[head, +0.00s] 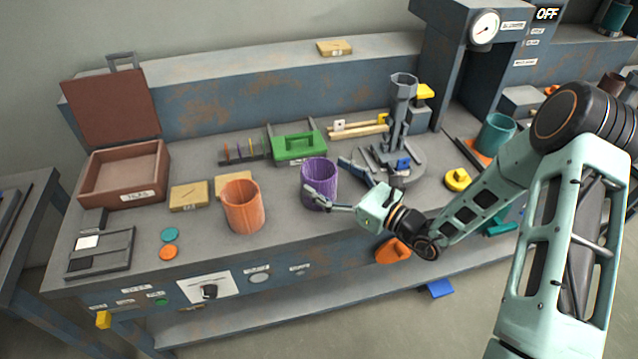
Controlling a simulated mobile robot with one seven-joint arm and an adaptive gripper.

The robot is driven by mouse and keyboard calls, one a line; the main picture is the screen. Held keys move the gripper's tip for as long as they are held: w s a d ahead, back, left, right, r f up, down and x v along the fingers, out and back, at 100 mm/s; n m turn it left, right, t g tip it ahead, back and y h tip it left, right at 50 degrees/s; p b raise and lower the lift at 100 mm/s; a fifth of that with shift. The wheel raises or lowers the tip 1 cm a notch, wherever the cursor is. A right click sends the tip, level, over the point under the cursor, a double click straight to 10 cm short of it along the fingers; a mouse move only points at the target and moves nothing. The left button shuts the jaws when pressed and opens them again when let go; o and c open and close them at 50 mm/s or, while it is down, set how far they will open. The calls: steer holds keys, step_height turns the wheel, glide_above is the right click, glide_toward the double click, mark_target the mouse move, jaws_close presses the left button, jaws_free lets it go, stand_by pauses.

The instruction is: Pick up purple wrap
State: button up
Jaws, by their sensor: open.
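The purple wrap (321,172) is a hollow purple cylinder standing upright on the grey workbench, near the middle of the head view. My gripper (325,180) reaches in from the right with its fingers spread. One finger lies in front of the wrap's lower part, and the other is at its right side near the rim. The wrap is between or very close to the fingers; I cannot tell whether either finger touches it. The near finger hides a small part of the wrap's lower front.
An orange cylinder (243,207) stands left of the wrap. A green case (299,147) is behind it, and a grey stand (400,120) is behind right. A brown open box (122,180) sits far left. The bench's front edge (330,231) runs below my gripper.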

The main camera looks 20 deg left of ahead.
steer(key=shift+x, duration=1.3)
steer(key=c, duration=1.2)
steer(key=shift+c, duration=0.2)
